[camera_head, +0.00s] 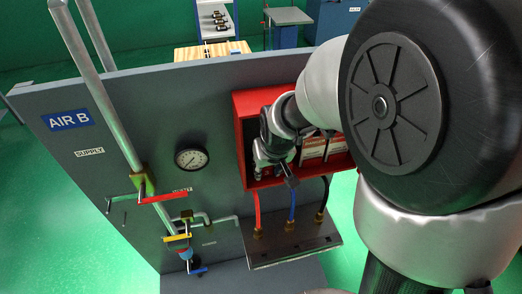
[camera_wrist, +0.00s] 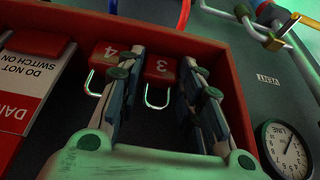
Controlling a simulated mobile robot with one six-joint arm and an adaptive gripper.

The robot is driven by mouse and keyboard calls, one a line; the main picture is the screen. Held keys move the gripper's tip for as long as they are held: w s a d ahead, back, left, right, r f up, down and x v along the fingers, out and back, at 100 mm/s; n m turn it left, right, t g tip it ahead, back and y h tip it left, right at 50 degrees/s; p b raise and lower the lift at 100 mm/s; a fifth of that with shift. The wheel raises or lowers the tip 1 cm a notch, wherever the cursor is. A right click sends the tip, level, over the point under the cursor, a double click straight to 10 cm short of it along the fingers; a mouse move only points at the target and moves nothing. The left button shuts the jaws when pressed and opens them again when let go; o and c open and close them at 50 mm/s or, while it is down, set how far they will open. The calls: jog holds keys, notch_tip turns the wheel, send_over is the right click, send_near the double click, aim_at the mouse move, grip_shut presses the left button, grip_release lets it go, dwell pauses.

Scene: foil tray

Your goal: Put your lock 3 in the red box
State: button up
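The red box (camera_head: 243,120) is an open red frame on the grey panel, partly hidden by my arm in the head view. In the wrist view its red wall (camera_wrist: 232,75) surrounds the scene, which appears upside down. Red lock 3 (camera_wrist: 161,67), with a silver shackle, is inside the box, between the fingertips of my gripper (camera_wrist: 165,62). The fingers look apart, with a small gap at the lock's right side. My gripper also shows at the left part of the box in the head view (camera_head: 274,168). Lock 3 cannot be made out there.
Red lock 4 (camera_wrist: 108,54) is close beside my left finger. A "do not switch on" tag (camera_wrist: 28,75) lies farther left. A gauge (camera_head: 192,159), pipes and valve handles are left of the box; coloured hoses (camera_head: 292,205) hang below it.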

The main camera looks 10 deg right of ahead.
jog(key=shift+o, duration=0.4)
jog(key=v, duration=1.1)
jog(key=s+r, duration=0.3)
jog(key=s, duration=1.6)
jog(key=shift+p, duration=0.35)
notch_tip(320, 180, down, 24)
jog(key=b, duration=2.3)
jog(key=shift+r+b, duration=0.15)
jog(key=shift+b, duration=0.25)
